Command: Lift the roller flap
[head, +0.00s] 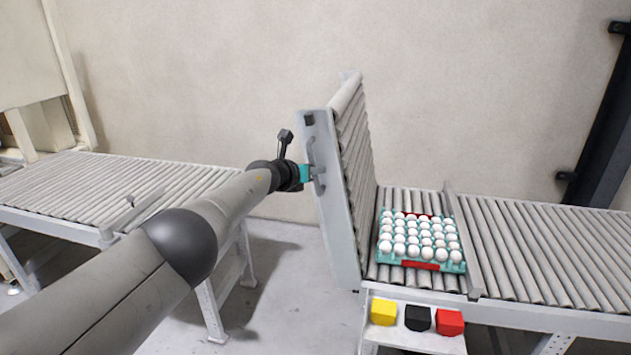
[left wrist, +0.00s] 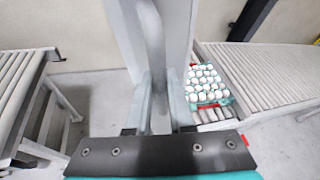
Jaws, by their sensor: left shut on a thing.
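The roller flap (head: 355,165) stands raised, close to upright, at the left end of the right-hand conveyor. Its rollers face right, and a grey handle (head: 317,165) is on its side frame. My left gripper (head: 308,173) is at this handle. In the left wrist view, the handle (left wrist: 155,60) runs down between the two fingers (left wrist: 158,118), which are shut on it. The flap's side frame (left wrist: 185,25) rises behind the handle in that view. My right gripper is in neither view.
A teal tray (head: 387,257) of white eggs lies on the right conveyor (head: 540,240), just right of the flap. Yellow (head: 383,312), black (head: 417,318) and red (head: 450,322) blocks sit on a front shelf. A gap of open floor separates the left conveyor (head: 90,190) from the flap.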

